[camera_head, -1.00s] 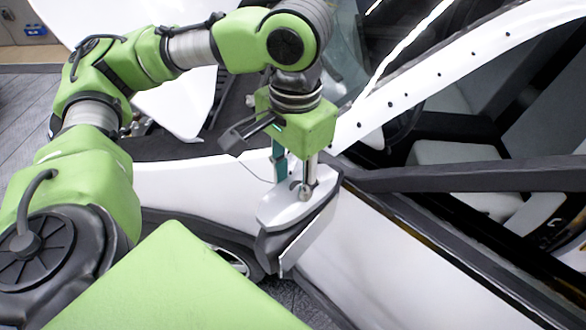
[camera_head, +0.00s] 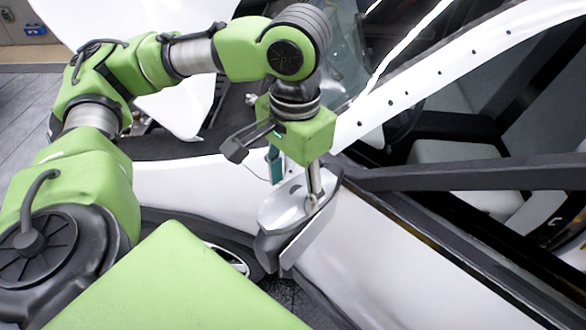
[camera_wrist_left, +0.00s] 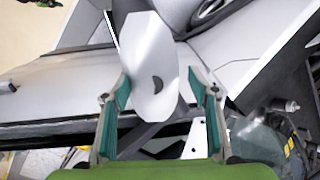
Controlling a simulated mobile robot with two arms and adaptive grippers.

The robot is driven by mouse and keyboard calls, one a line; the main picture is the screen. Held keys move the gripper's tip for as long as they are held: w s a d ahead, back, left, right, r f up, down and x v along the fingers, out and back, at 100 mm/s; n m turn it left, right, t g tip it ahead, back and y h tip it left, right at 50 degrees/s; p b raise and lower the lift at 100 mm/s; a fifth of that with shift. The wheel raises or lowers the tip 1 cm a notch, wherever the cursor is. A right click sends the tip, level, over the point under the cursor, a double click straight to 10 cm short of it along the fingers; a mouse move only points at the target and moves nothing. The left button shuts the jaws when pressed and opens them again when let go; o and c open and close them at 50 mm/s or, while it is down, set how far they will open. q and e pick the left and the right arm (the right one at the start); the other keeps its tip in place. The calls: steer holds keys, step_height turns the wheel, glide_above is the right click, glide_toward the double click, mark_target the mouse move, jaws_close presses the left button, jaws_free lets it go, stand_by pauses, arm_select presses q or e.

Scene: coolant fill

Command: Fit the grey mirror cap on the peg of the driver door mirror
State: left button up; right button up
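The light grey mirror cap (camera_head: 279,209) lies over the dark driver door mirror (camera_head: 268,246) on the side of the white car. A dark half-moon mark shows on the cap. The wrist view shows the cap (camera_wrist_left: 146,52) as a pale, pointed shape between the fingers. My left gripper (camera_head: 294,192) points down over the cap with its fingers spread. In the wrist view this gripper (camera_wrist_left: 160,80) has a clear gap between its right finger and the cap; its left finger is close to the cap's edge. The peg cannot be made out. My right gripper is out of view.
The white door (camera_head: 375,265) and its dark window sill (camera_head: 450,179) are right of the mirror. The white windscreen pillar (camera_head: 430,85) rises behind the gripper to the upper right. A wheel (camera_head: 228,258) shows below and left of the mirror.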

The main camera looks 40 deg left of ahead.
mark_target(294, 189)
arm_select(q)
step_height(294, 189, up, 12)
stand_by(0.7)
steer(key=shift+d, duration=0.15)
steer(key=shift+c, duration=0.5)
